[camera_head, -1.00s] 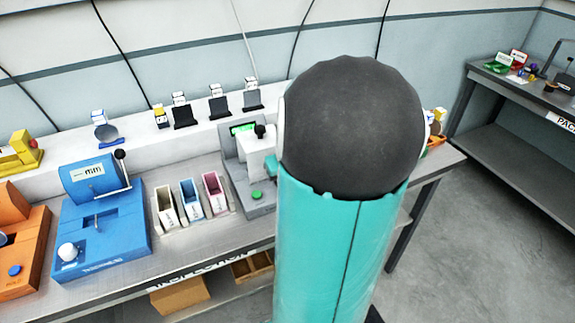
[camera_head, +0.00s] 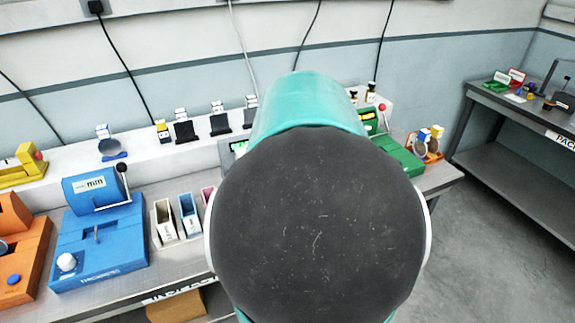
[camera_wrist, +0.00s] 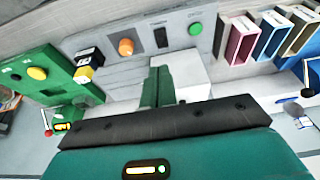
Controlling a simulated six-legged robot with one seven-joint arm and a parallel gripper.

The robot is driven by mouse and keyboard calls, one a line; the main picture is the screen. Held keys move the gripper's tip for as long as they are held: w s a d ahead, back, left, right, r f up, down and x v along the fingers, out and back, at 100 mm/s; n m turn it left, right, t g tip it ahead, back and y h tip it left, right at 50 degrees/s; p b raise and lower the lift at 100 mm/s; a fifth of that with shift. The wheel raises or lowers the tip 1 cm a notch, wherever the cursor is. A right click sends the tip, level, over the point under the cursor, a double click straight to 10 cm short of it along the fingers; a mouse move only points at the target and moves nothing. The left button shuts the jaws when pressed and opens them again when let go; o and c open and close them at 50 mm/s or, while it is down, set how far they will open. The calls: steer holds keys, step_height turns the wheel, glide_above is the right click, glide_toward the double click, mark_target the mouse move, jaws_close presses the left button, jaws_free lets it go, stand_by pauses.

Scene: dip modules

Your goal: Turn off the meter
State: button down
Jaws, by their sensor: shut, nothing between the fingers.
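A grey bench unit (camera_wrist: 205,42) lies ahead of my gripper in the wrist view. It carries an orange knob (camera_wrist: 126,47), a black slot-like switch (camera_wrist: 161,37) and a green button (camera_wrist: 195,28). A white block (camera_wrist: 188,72) stands on it. My gripper (camera_wrist: 157,72) is shut and empty; its green fingers point at the unit, over or beside the white block. I cannot tell whether they touch anything. In the head view my arm hides my gripper and most of this unit; a green screen (camera_head: 239,147) shows at its edge. No label marks which device is the meter.
A blue device (camera_head: 100,240) with an "mm" display and lever stands left, beside an orange one (camera_head: 20,265). Narrow bins (camera_head: 188,217) stand between blue device and arm. A green device (camera_head: 400,155) is close on the right, also in the wrist view (camera_wrist: 50,75).

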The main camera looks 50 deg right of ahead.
steer(key=shift+s+r, duration=0.1)
steer(key=shift+r, duration=0.2)
steer(key=shift+w+r, duration=0.1)
steer(key=shift+w, duration=0.7)
steer(key=x, duration=1.4)
steer(key=shift+s, duration=0.2)
steer(key=shift+w, duration=0.1)
